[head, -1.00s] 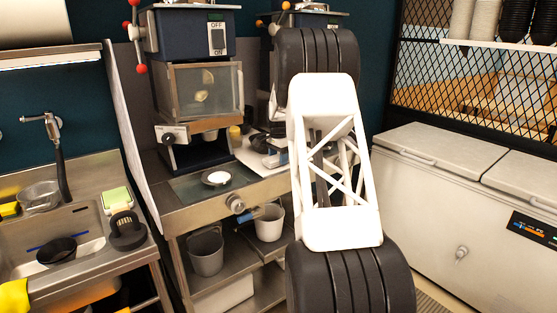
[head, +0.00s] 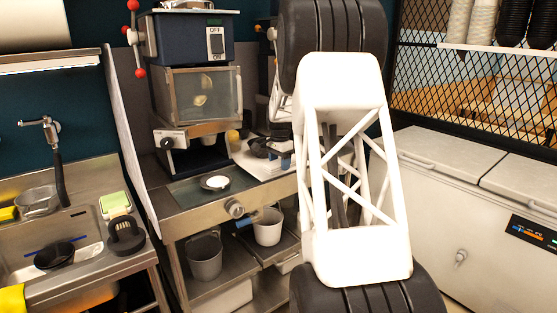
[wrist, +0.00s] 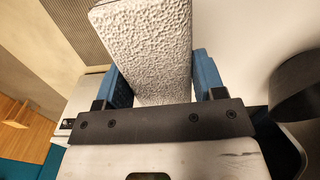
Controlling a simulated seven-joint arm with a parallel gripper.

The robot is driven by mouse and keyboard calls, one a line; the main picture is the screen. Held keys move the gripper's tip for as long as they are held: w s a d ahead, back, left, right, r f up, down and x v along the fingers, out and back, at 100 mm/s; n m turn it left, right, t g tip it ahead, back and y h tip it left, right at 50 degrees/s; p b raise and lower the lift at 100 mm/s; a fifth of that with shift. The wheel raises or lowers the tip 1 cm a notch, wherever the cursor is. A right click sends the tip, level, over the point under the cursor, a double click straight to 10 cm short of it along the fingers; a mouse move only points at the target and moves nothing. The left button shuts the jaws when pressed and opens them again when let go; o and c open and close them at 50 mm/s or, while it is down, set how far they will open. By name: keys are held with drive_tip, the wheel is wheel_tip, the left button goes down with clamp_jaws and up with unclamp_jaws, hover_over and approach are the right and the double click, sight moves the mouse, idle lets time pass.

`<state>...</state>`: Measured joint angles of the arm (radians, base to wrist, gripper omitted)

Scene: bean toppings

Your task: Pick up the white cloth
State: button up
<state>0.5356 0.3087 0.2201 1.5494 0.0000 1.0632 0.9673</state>
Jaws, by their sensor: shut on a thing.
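In the wrist view, my gripper (wrist: 157,64) has its two blue fingers on either side of a white cloth (wrist: 150,35). The cloth has a bumpy texture and looks like a thick, flat-sided block. The gripper is shut on it, and the cloth extends past the fingers to the top edge of the picture. In the head view my arm's white link and dark joints stand right of centre.
A steel sink (head: 88,252) is at the left. A machine (head: 200,95) stands on the steel counter, with a small dish (head: 216,182) in front. Buckets (head: 205,257) sit on the shelf below. A white chest freezer (head: 440,195) is at the right.

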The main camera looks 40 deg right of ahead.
sight(279, 167)
drive_tip(key=s+a, duration=0.3)
drive_tip(key=s, duration=0.3)
drive_tip(key=shift+a+r, duration=0.25)
drive_tip(key=shift+r, duration=0.1)
drive_tip(key=shift+s, duration=0.1)
drive_tip(key=o, duration=0.3)
drive_tip(key=shift+c, duration=0.8)
drive_tip(key=shift+w+a+r, duration=0.2)
drive_tip(key=shift+w+a, duration=0.1)
drive_tip(key=shift+a, duration=0.1)
drive_tip(key=w+a+r+t+h, duration=0.4)
drive_tip(key=w+a+r+t, duration=0.2)
drive_tip(key=a+r+t, duration=0.5)
drive_tip(key=shift+a+r, duration=0.7)
drive_tip(key=shift+a, duration=0.05)
